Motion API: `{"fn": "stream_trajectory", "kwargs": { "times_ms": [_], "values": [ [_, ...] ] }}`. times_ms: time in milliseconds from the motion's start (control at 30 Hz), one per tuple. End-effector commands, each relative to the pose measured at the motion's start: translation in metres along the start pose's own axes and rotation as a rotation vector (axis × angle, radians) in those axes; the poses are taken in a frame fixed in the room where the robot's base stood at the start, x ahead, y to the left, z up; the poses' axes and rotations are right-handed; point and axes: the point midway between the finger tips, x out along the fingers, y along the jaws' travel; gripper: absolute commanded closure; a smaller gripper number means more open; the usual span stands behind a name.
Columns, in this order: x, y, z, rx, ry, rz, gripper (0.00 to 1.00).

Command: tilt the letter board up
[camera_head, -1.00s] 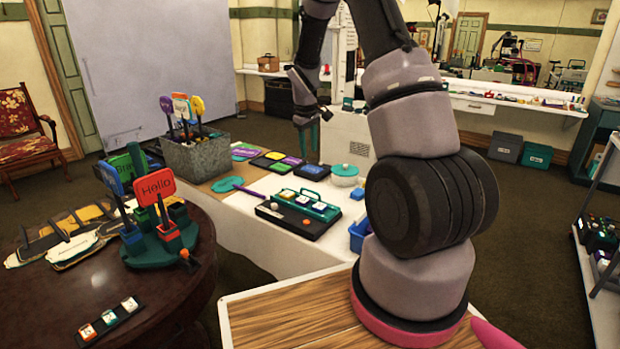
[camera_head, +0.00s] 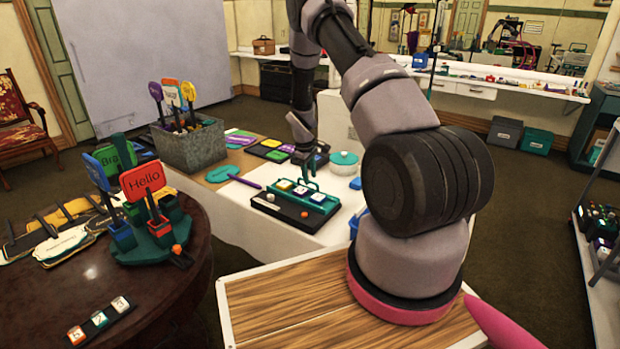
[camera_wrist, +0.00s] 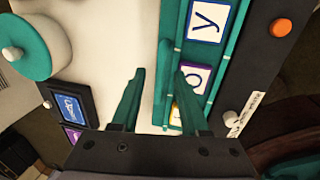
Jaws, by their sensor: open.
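The letter board is a teal panel (camera_head: 318,204) with letter tiles, lying on a dark base (camera_head: 281,211) on the white-covered table. My gripper (camera_head: 306,172) is open and empty, pointing down at the board's far edge. In the wrist view, its teal fingers (camera_wrist: 160,82) lie either side of the panel's long edge, one over the white table, one over the panel. I cannot tell whether they touch it.
The dark base carries an orange button (camera_wrist: 281,27) and a white knob. A round teal-lidded tub (camera_head: 344,162), a purple pen (camera_head: 245,182) and flat cards stand close around it. A metal box of signs (camera_head: 190,146) is to the left. A round table (camera_head: 150,295) holds speech-sign props.

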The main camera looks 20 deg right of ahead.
Motion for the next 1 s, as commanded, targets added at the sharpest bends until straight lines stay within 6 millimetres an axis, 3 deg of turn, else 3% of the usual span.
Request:
{"fn": "stream_trajectory", "kwargs": {
  "times_ms": [400, 433, 533, 567, 1000],
  "values": [
    [0.0112, 0.0002, -0.0001, 0.001, 0.000, 0.000, 0.55],
    [0.0112, 0.0001, -0.0001, 0.000, 0.000, 0.000, 0.59],
    [0.0111, 0.0001, -0.0001, 0.000, 0.000, 0.000, 0.97],
    [0.0111, 0.0000, -0.0001, 0.000, 0.000, 0.000, 1.00],
    [0.0108, 0.0001, -0.0002, 0.000, 0.000, 0.000, 1.00]
  ]
}}
